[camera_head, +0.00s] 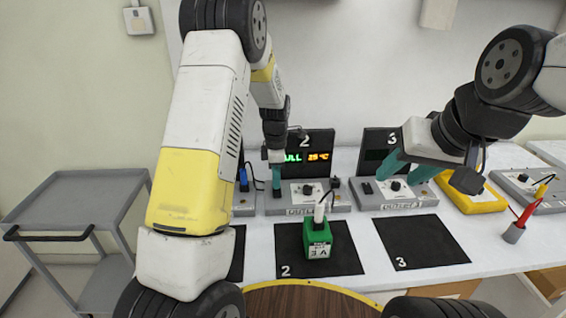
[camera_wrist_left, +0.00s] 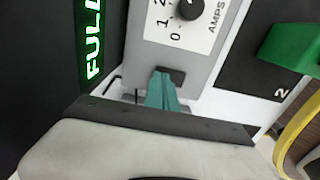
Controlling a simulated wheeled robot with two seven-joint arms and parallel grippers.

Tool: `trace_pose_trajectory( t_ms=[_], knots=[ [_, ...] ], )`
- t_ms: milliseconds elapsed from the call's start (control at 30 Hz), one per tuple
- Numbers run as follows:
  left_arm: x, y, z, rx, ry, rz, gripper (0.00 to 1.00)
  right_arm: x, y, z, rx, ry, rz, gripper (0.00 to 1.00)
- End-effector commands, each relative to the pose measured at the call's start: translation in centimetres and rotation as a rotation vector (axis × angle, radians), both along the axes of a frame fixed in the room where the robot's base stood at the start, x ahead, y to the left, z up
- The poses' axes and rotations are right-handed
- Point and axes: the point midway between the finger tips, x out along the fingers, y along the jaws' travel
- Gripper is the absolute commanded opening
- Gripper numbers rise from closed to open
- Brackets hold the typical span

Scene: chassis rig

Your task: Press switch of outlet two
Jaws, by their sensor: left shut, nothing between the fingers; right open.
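Outlet two is a grey box (camera_head: 308,197) with a dial, in front of a dark display (camera_head: 318,143) marked 2 that shows lit green and orange text. The wrist view shows its AMPS dial (camera_wrist_left: 188,9) and a dark rocker switch (camera_wrist_left: 177,74). My left gripper (camera_head: 277,186) is shut and empty, pointing down at the left part of the box. In the wrist view its teal fingertips (camera_wrist_left: 161,77) overlap the switch; I cannot tell whether they press it. My right gripper (camera_head: 407,172) is open above outlet three (camera_head: 395,203).
A green block (camera_head: 319,243) with a cable plug on top stands on the black mat (camera_head: 290,264) marked 2. Mat 3 (camera_head: 422,240) is bare. A yellow device (camera_head: 480,203) and another grey box (camera_head: 525,190) lie at the right. A grey cart (camera_head: 75,205) stands left.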

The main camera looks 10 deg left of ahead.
Motion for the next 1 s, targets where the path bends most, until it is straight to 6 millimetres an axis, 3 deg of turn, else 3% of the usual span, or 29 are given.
trace_pose_trajectory(
  t_ms=[500,1000],
  knots=[
    [0.24,0.12,-0.85,-0.004,0.035,0.0,0.0,-0.01,0.0,0.01,0.0,0.0,0.0,0.44],
    [-0.75,-0.08,-0.46,-0.004,0.037,0.0,0.0,0.0,0.0,0.0,0.0,0.0,0.0,0.44]
  ],
)
